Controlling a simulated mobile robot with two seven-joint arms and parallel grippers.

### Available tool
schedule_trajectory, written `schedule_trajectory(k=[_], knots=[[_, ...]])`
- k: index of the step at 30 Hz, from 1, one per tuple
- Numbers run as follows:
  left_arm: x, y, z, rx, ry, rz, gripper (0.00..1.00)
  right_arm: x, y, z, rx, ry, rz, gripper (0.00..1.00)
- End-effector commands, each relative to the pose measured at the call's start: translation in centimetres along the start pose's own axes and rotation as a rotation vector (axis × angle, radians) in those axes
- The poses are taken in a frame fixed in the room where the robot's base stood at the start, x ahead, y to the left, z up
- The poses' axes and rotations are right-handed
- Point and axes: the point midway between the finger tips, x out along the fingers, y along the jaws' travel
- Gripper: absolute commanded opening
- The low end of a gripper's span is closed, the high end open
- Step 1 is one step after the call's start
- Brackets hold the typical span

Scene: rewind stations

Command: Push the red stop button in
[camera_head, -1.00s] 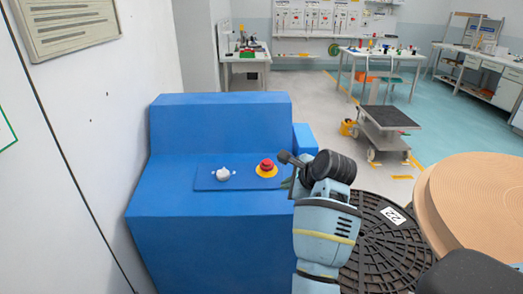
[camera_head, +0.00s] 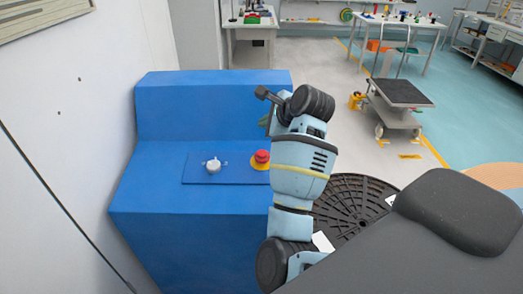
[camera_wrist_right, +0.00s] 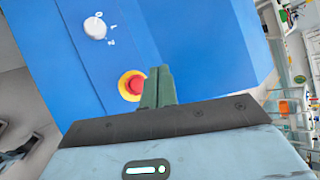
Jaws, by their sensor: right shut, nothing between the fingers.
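The red stop button (camera_head: 262,156) sits in a yellow ring on the blue console's panel (camera_head: 228,178). It also shows in the right wrist view (camera_wrist_right: 133,85), just left of the fingertips. A white rotary knob (camera_head: 213,166) is left of it on the same panel. My right gripper (camera_wrist_right: 160,72) is shut with nothing between its green fingers. In the wrist view the fingers overlap the edge of the yellow ring; I cannot tell whether they touch it. In the head view my right wrist hides most of the gripper. My left gripper is not in view.
The blue console (camera_head: 180,240) has a raised back part and stands beside a white wall (camera_head: 60,130). A black round slotted platform (camera_head: 345,205) lies right of it. A cart (camera_head: 400,95) and workbenches stand behind, with open floor between.

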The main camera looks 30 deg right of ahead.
Motion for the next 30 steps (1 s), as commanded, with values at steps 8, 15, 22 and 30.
schedule_trajectory(k=[8, 15, 22, 30], knots=[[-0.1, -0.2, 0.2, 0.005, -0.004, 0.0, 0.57, 0.0, 0.0, 0.0, 0.0, 0.0, 0.001, 0.0], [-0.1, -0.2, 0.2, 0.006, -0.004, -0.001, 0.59, 0.8, 0.6, -0.6, 0.0, 0.001, 0.002, 0.0], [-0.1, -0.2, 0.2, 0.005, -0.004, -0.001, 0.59, 2.8, 2.1, -2.1, 0.0, 0.002, 0.004, 0.0], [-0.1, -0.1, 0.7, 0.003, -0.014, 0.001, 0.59, 5.1, 3.7, -3.7, 0.001, 0.002, 0.004, 0.0]])
